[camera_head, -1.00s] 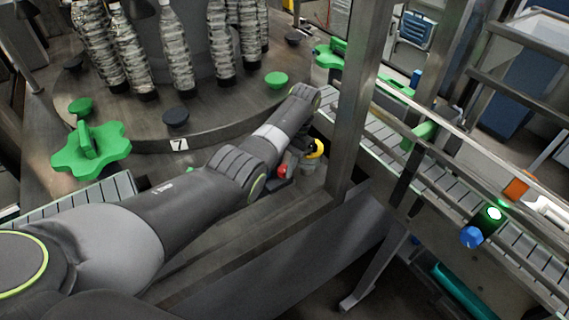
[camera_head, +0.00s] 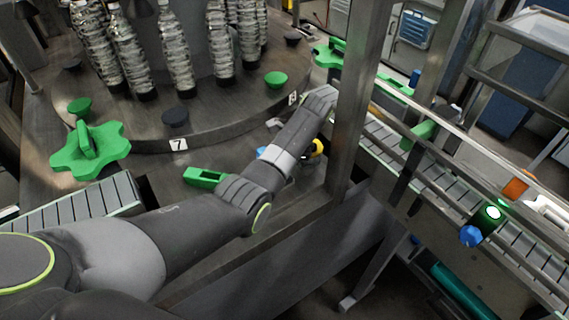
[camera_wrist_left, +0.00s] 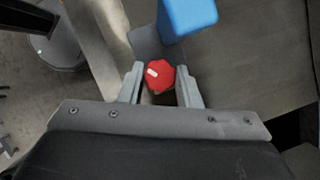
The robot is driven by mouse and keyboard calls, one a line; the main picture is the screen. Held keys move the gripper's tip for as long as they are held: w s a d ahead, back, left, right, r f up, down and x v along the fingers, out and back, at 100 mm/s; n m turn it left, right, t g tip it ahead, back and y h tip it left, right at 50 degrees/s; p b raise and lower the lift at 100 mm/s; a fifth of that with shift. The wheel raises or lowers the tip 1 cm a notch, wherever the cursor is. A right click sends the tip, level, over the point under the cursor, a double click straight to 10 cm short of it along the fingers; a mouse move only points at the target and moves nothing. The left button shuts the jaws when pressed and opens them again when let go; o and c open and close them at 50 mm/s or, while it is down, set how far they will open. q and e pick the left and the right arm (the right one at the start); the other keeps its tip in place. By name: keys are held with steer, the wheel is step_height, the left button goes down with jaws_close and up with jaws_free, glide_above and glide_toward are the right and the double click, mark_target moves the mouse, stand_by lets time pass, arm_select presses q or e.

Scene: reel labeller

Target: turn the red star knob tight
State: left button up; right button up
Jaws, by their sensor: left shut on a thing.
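The red star knob (camera_wrist_left: 158,82) shows in the left wrist view, with a short white mark on its face. My left gripper (camera_wrist_left: 161,71) has one finger on each side of the knob and is shut on it. In the head view my left arm reaches in from the lower left and hides both the knob and the gripper's fingers. My right gripper is in neither current view.
A blue block-like part (camera_wrist_left: 187,15) stands close beyond the knob. A yellow part (camera_head: 319,148) shows beside my forearm. A steel post (camera_head: 357,110) rises just right of my arm. A green star wheel (camera_head: 92,152) and bottles on a round table (camera_head: 225,120) lie behind.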

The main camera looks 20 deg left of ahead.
arm_select(q)
steer(key=m+t, duration=0.1)
steer(key=m, duration=0.3)
steer(key=shift+s+t+y, duration=0.1)
steer(key=shift+t+y, duration=0.2)
steer(key=shift+t, duration=0.1)
steer(key=shift+r+m+t, duration=0.1)
steer(key=shift+m+t, duration=0.5)
steer(key=shift+m, duration=1.3)
steer(key=o, duration=1)
